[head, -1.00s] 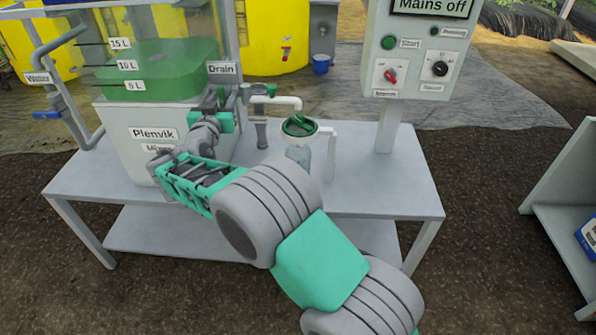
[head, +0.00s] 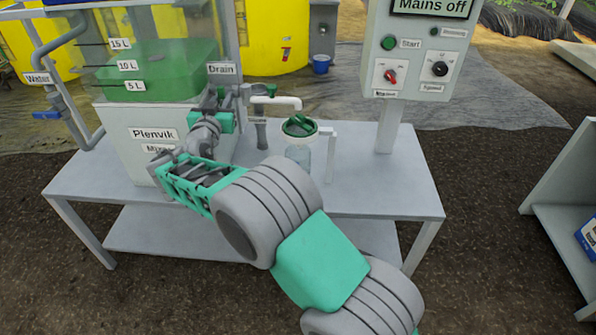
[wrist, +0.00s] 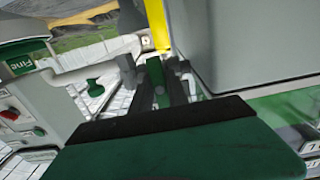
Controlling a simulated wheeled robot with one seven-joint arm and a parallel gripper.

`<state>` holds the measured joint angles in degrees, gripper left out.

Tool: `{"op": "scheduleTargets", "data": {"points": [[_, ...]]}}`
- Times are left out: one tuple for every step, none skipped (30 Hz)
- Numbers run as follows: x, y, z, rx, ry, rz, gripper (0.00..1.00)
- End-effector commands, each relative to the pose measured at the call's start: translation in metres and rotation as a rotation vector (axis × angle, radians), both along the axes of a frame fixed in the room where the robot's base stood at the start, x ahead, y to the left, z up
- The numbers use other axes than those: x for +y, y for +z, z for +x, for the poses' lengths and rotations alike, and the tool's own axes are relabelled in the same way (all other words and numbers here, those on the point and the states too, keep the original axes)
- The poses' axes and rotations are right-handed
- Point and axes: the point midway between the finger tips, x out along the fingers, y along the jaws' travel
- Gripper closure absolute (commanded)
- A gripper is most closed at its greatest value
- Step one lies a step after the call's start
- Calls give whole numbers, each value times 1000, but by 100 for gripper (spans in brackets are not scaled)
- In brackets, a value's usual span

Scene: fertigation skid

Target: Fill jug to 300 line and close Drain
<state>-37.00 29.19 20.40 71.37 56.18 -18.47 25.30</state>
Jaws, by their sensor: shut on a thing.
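My gripper (head: 214,105) is at the Drain valve, at the tank's right side below the Drain label (head: 222,69). In the wrist view my gripper (wrist: 160,80) is shut on a green lever, which I take to be the Drain handle (wrist: 155,72). My gripper mostly hides this handle in the head view. The jug (head: 298,154) stands upright on the bench under the white spout (head: 285,102). It has a pale clear body and a round green-and-white top. I see no stream between spout and jug. I cannot read the jug's level or its 300 line.
The tank (head: 150,75) holds green liquid near the 10 L mark. A control box (head: 420,50) reading "Mains off" stands on a post at the bench's right. The bench (head: 395,190) is clear in front of the post. A shelf (head: 565,195) stands at far right.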

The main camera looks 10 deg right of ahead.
Motion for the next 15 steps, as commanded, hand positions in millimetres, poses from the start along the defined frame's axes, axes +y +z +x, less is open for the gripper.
{"op": "scheduleTargets", "data": {"points": [[0, 0, 0, 0, 0, 0, 100], [0, 0, 0, 0, 0, 0, 100], [0, 0, 0, 0, 0, 0, 100], [0, 0, 0, 0, 0, -1, 100], [0, 1, 0, 3, 0, -10, 100], [0, 3, 0, 12, 0, -40, 100], [0, 6, 0, 24, 0, -82, 100], [0, 8, 0, 39, 0, -137, 100], [0, 9, 0, 64, 0, -229, 100], [0, 10, 0, 84, 1, -303, 100], [0, 11, 0, 105, 1, -376, 100], [0, 10, 0, 132, 2, -472, 100], [0, 11, 0, 150, 2, -544, 100], [0, 10, 0, 168, 2, -615, 100], [0, 10, 0, 193, 1, -710, 100]]}}
